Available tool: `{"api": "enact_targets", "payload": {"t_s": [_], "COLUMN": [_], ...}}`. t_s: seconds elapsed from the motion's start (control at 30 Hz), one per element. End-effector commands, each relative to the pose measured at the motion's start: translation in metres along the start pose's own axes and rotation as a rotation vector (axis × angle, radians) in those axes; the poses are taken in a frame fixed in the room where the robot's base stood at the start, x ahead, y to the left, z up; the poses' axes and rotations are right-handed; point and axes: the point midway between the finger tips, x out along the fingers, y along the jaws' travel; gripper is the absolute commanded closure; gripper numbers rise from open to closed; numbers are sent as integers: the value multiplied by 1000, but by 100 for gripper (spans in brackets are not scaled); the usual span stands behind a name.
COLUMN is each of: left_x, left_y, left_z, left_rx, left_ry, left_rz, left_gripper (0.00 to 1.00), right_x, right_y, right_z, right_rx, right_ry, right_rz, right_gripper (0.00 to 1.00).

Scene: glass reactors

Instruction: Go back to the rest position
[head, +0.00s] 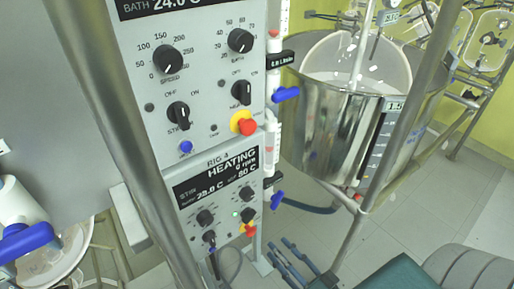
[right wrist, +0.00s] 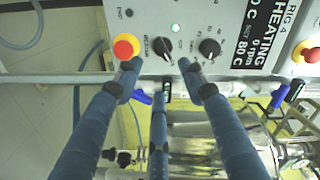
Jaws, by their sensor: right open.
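My right gripper (head: 283,258) shows at the bottom of the head view, its blue fingers just right of the lower RIG 4 control panel (head: 192,202). In the right wrist view its blue fingers (right wrist: 160,68) are spread apart with nothing held between them. The panel (right wrist: 230,20) appears upside down there, with a black knob (right wrist: 163,47) seen between the two upper fingertips. Whether a fingertip touches the panel cannot be told. The lower panel's display reads HEATING, 0 rpm and 80 C, and a green lamp (head: 236,213) is lit. My left gripper is not in view.
A red stop button (right wrist: 126,46) sits close to one fingertip. An upper control panel (head: 205,60), metal posts (head: 120,150) and blue-handled valves (head: 285,94) stand close by. A steel vessel (head: 325,125) stands behind. Tiled floor (head: 440,200) shows at the right.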

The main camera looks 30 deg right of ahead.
Motion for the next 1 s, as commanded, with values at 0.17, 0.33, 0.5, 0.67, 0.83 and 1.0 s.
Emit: {"api": "enact_targets", "payload": {"t_s": [0.17,0.33,0.5,0.67,0.83,1.0], "left_x": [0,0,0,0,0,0], "left_y": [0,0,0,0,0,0], "left_z": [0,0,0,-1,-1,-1], "left_rx": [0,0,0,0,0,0], "left_ry": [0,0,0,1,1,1], "left_rz": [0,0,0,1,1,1], "left_gripper": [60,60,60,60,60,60], "right_x": [0,-4,-30,-86,-172,-248], "right_y": [2,44,144,236,304,330], "right_z": [1,24,82,143,205,246], "right_rx": [-4,-114,-367,-591,-776,-882], "right_ry": [-2,-67,-268,-540,-893,-1203], "right_rz": [3,97,314,514,668,730], "right_gripper": [59,59,59,59,59,59]}}
